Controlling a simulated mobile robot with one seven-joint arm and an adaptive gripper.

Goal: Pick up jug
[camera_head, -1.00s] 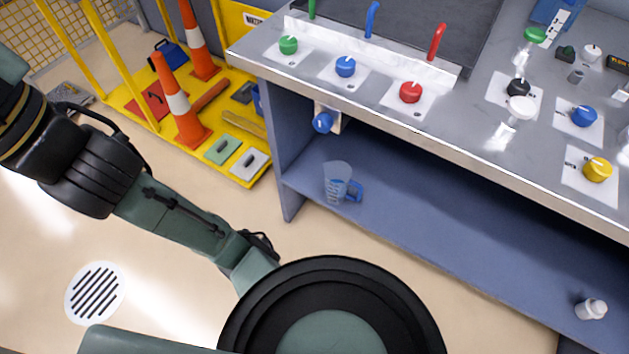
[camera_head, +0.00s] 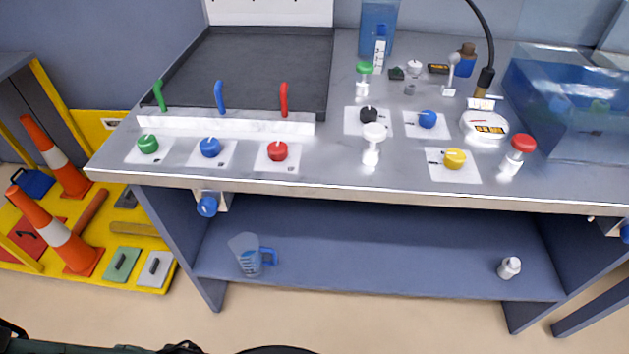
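The jug (camera_head: 247,256) is a clear measuring jug with blue markings and a blue handle on its right side. It stands upright on the blue lower shelf (camera_head: 390,262) of the bench, near the shelf's left end. Nothing touches it. My gripper is not in view; only dark parts of my own body show along the bottom edge.
The metal benchtop (camera_head: 330,160) overhangs the shelf. A blue knob (camera_head: 208,205) hangs under its front edge, above and left of the jug. A small white bottle (camera_head: 509,267) stands at the shelf's right. The shelf's middle is clear.

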